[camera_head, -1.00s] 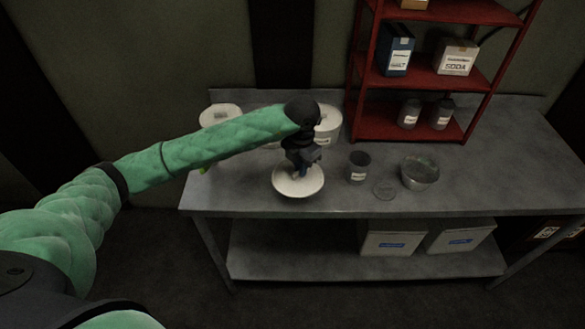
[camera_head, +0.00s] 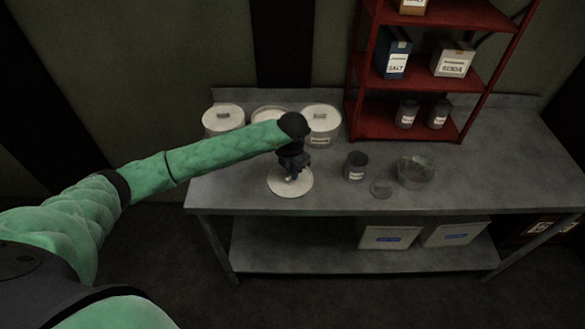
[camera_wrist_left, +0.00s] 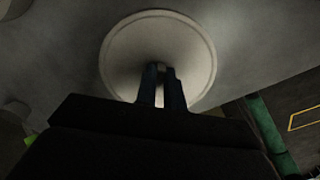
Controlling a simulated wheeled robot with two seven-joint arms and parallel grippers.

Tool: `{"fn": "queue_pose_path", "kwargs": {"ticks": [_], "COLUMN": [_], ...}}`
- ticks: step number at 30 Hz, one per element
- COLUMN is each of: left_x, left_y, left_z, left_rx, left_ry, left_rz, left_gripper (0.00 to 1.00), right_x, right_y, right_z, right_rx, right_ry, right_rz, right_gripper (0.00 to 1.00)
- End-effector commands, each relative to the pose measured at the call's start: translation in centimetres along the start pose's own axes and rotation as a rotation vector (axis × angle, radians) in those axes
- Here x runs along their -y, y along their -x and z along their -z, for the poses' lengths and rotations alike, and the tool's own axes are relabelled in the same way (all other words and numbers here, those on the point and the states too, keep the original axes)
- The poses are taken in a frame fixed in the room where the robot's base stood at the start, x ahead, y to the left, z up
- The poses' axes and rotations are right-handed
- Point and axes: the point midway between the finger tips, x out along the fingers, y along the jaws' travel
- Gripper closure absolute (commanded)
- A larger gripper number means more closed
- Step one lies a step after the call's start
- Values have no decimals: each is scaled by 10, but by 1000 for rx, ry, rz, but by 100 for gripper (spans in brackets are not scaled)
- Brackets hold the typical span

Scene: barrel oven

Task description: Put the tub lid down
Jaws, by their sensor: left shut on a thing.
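The tub lid (camera_head: 290,187) is a round off-white disc at the front left of the metal table. It looks flat and on or very close to the tabletop; I cannot tell if it touches. My left gripper (camera_head: 291,178) is above its middle, fingers pointing down, shut on the lid's grip. The lid (camera_wrist_left: 190,45) also shows in the left wrist view, with the two fingers (camera_wrist_left: 161,85) at its centre. Behind my arm stand several white tubs; the left one (camera_head: 222,127) and right one (camera_head: 322,126) have lids on. The middle tub is partly hidden. My right gripper is not in view.
A dark tin (camera_head: 356,167), a small round disc (camera_head: 381,189) and a glass bowl (camera_head: 415,174) stand right of the lid. A red shelf (camera_head: 425,128) stands at the back. The metal table (camera_head: 500,175) is clear on its right side.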

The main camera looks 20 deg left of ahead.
Motion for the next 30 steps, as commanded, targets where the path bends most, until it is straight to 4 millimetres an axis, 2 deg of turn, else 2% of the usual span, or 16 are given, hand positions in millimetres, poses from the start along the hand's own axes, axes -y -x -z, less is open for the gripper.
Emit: {"fn": "queue_pose_path", "kwargs": {"ticks": [15, 16, 19, 30], "left_x": [0, 0, 0, 0], "left_y": [-3, -3, -3, -1], "left_z": [0, 0, 0, 0], "left_rx": [1, 1, 1, 1], "left_ry": [1, 1, 1, 1], "left_rz": [-1, -1, -1, -1], "left_gripper": [100, 88, 68, 68], "right_x": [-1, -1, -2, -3], "right_y": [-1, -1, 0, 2], "right_z": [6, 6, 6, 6], "right_rx": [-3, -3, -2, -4], "right_ry": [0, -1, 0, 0], "right_rz": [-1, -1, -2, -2], "right_gripper": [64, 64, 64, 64]}}
